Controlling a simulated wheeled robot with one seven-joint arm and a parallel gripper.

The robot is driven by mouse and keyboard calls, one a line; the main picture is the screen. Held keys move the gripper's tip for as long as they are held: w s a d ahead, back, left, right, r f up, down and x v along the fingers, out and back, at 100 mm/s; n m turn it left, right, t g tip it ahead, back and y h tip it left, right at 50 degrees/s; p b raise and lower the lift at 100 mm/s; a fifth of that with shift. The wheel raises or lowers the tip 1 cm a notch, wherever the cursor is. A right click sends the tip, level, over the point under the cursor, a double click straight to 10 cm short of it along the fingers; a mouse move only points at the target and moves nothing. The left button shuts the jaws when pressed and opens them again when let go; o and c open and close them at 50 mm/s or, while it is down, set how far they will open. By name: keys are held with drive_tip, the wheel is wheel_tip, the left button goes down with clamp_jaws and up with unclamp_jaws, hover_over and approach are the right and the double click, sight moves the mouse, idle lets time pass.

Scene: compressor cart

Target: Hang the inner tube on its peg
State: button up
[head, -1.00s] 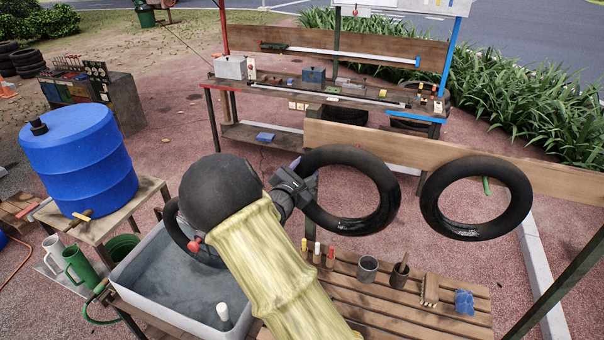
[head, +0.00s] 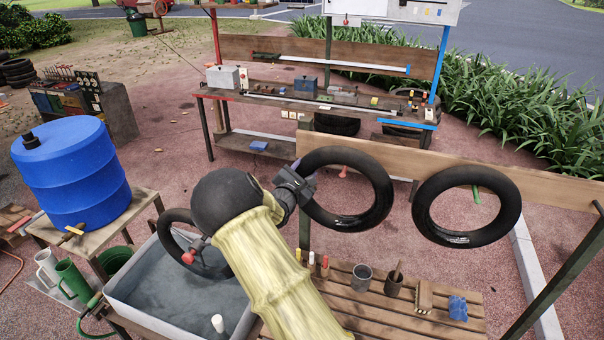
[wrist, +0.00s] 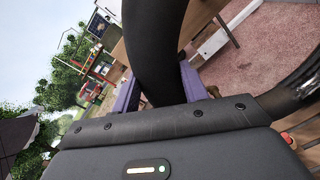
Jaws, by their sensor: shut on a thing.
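My gripper (head: 304,187) is shut on the left side of a black inner tube (head: 377,200), which it holds upright in front of the wooden board (head: 410,165). In the wrist view, the purple fingers of my gripper (wrist: 160,90) close on both sides of the tube (wrist: 152,45). A small red piece (head: 343,172) shows through the ring at the board's lower edge; whether it is a peg is unclear. A second black tube (head: 425,205) hangs at the board to the right, with a green peg (head: 476,193) visible through its ring.
A third tube (head: 172,222) stands in the grey water tub (head: 130,303), partly behind my arm. A slatted bench (head: 350,310) below holds cups, a brush and a blue item. A blue barrel (head: 72,175) stands left and a workbench (head: 320,108) behind.

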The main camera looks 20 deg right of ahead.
drive_tip(key=w+d+f, duration=0.2)
drive_tip(key=w+d, duration=0.2)
drive_tip(key=w, duration=0.1)
drive_tip(key=shift+w+f, duration=0.25)
drive_tip(key=shift+w, duration=0.1)
idle(0.7)
idle(0.3)
drive_tip(key=o, duration=1)
drive_tip(key=b+v, duration=0.8)
drive_tip(key=v, duration=0.9)
drive_tip(key=shift+s+a, duration=0.15)
drive_tip(key=shift+s, duration=0.05)
